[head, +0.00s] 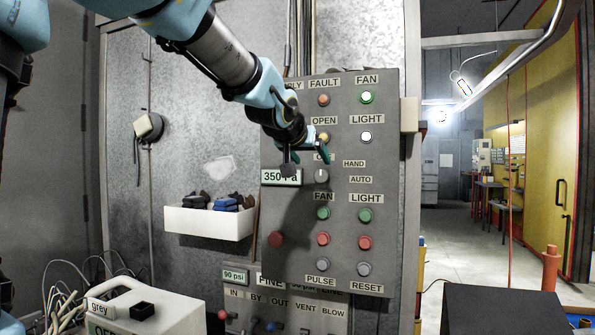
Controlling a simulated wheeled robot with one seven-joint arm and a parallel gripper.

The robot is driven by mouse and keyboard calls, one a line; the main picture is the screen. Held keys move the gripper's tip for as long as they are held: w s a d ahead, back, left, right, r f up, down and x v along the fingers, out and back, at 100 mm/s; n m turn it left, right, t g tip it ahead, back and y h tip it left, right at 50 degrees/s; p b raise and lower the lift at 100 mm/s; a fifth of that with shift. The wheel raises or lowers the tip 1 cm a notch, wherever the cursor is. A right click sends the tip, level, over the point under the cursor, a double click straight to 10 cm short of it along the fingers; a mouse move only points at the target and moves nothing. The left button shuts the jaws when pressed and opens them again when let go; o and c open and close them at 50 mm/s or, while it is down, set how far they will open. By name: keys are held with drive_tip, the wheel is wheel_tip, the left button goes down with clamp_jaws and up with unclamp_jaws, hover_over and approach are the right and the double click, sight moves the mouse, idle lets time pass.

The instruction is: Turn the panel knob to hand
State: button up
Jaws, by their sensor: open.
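The grey panel (385,210) stands upright in the middle of the head view. Its knob (321,176) is a small round grey knob beside the labels HAND (354,163) and AUTO (361,180). The knob's pointer is too small to read for sure. My gripper (308,161) is open and empty, in front of the panel just above and left of the knob. It appears apart from the knob, though depth is hard to judge. It partly covers the label above the knob and the lamp under OPEN.
Green buttons (323,213), red buttons (323,239) and grey buttons (364,268) sit below the knob. A 350 Pa display (281,177) is to its left. A white bin (208,222) holding dark and blue items hangs on the wall. Open floor lies at right.

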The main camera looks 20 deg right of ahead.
sight(321, 174)
drive_tip(key=x, duration=1)
drive_tip(key=shift+w+d+f, duration=0.1)
drive_tip(key=shift+w+d, duration=0.05)
drive_tip(key=shift+w, duration=0.2)
clamp_jaws()
